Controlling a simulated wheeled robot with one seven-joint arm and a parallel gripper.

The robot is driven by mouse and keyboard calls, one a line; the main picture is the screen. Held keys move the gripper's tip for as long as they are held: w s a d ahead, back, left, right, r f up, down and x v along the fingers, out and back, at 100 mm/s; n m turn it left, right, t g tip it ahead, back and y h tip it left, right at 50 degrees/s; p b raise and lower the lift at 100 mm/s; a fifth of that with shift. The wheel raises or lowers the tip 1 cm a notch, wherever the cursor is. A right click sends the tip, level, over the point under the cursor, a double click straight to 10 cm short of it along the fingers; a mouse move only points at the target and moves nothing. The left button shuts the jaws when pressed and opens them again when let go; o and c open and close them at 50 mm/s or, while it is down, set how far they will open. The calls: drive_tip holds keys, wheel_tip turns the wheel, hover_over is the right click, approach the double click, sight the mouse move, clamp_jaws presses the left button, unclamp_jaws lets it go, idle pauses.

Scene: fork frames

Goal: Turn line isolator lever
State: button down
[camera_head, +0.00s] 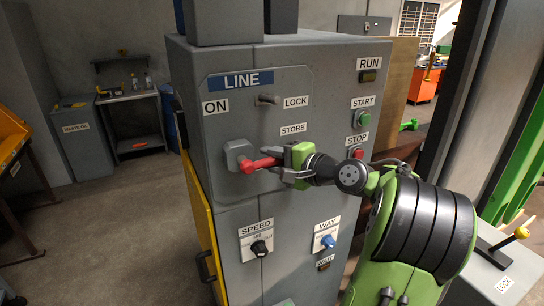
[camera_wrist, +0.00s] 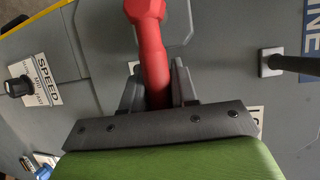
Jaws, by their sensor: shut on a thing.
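The red isolator lever (camera_head: 258,164) sticks out from a grey pivot block (camera_head: 238,156) on the grey cabinet, under the blue LINE sign (camera_head: 241,80). It points right in the head view, roughly level. In the wrist view the red lever (camera_wrist: 151,50) runs between both fingers of my gripper (camera_wrist: 158,88). The lever's tip is hidden by the gripper.
A grey peg (camera_head: 268,99) stands out between the ON and LOCK labels above the lever. Green start (camera_head: 361,118) and red stop (camera_head: 357,152) buttons sit to the right, near my arm. The black SPEED knob (camera_head: 259,248) and blue WAY knob (camera_head: 328,241) are below.

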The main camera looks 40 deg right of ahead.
drive_tip(key=c, duration=1)
unclamp_jaws()
drive_tip(key=shift+o, duration=0.2)
drive_tip(key=p+v, duration=0.3)
drive_tip(key=v, duration=1.2)
drive_tip(key=shift+s, duration=0.45)
